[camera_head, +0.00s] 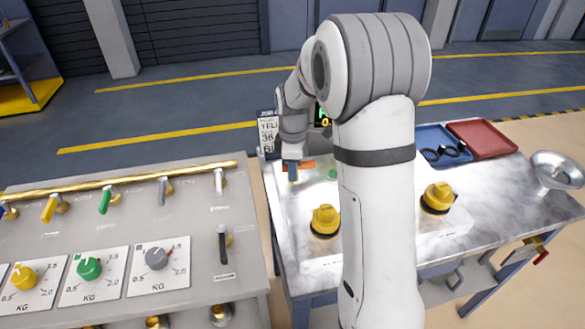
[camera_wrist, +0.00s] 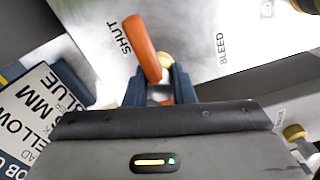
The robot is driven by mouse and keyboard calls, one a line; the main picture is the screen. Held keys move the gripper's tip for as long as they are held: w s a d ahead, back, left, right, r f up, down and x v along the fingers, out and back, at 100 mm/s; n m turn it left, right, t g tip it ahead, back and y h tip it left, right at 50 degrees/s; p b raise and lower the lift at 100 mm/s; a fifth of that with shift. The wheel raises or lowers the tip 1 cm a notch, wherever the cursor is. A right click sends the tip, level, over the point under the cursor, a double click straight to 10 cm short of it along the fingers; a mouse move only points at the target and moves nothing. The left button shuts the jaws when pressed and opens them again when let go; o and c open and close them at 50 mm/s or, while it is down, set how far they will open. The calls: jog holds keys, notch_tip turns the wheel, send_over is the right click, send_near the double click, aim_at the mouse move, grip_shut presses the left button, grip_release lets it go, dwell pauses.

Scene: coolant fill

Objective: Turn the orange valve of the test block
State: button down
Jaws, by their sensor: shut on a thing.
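The orange valve handle (camera_wrist: 143,48) shows in the wrist view as a slanted lever, its free end beside the printed word SHUT. My gripper (camera_wrist: 160,88) has its two dark fingers on either side of the handle's lower part and is shut on it. A pale brass-coloured part (camera_wrist: 165,60) shows just behind the handle. In the head view, my gripper (camera_head: 292,172) points down at the far left of the metal table, with a bit of the orange handle (camera_head: 307,164) showing to its right. The valve's base is hidden by the fingers.
My arm hides the table's middle in the head view. Two yellow knobs (camera_head: 325,220) (camera_head: 437,197) stand on the table. A blue tray (camera_head: 428,135), a red tray (camera_head: 482,138) and a metal bowl (camera_head: 556,170) are at the right. A panel with coloured levers (camera_head: 105,200) stands left.

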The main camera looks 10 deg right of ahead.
dwell(0.4)
jog(key=c, duration=1.2)
grip_release()
jog(key=shift+r, duration=3.9)
